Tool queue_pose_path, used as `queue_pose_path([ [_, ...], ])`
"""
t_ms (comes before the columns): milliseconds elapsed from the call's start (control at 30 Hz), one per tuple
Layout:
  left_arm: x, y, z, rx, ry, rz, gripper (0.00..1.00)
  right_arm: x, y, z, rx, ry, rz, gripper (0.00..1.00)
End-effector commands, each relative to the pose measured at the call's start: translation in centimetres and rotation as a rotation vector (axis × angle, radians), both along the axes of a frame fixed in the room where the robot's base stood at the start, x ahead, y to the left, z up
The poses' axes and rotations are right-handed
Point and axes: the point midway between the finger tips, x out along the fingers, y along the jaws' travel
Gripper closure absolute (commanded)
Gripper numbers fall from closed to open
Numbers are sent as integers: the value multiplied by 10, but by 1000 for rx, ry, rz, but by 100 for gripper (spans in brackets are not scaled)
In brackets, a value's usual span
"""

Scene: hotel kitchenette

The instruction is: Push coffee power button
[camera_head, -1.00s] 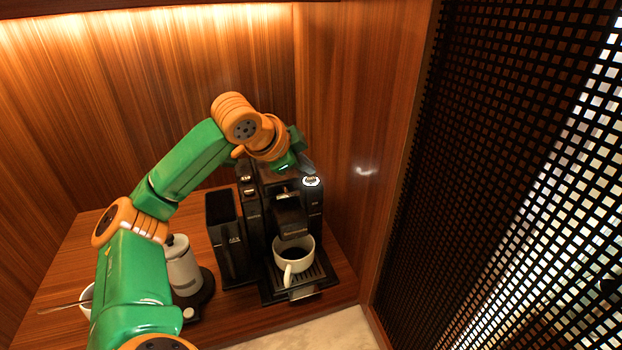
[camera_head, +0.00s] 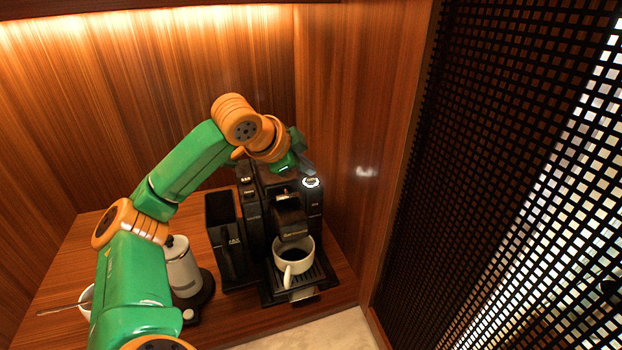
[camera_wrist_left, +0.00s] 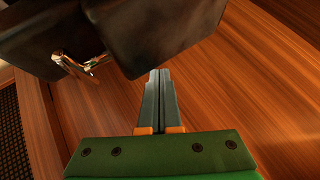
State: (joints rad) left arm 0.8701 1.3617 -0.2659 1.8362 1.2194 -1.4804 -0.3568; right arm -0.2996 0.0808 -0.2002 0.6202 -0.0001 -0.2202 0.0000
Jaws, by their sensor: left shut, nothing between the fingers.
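The black coffee machine (camera_head: 255,215) stands on the wooden counter in the right corner of the nook. A round button with a bright ring (camera_head: 311,182) sits on its top right. A white cup (camera_head: 294,262) with dark liquid stands on its drip tray. My left gripper (camera_head: 308,168) is shut and empty, its fingertips just above and behind the button; I cannot tell whether they touch it. In the left wrist view the shut fingers (camera_wrist_left: 160,77) point toward a dark part of the machine (camera_wrist_left: 165,30). My right gripper is not in view.
A white and steel kettle (camera_head: 183,268) on a dark base stands left of the machine. A bowl (camera_head: 86,300) with a spoon is partly hidden behind my left arm. Wood walls enclose the back and right side. A black lattice screen (camera_head: 480,170) stands farther right.

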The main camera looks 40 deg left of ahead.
Motion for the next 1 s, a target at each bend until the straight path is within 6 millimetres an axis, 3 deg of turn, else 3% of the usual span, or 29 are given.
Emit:
queue_pose_path([
  [1000,0,0,-11,0,3,0,100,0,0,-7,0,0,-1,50],
])
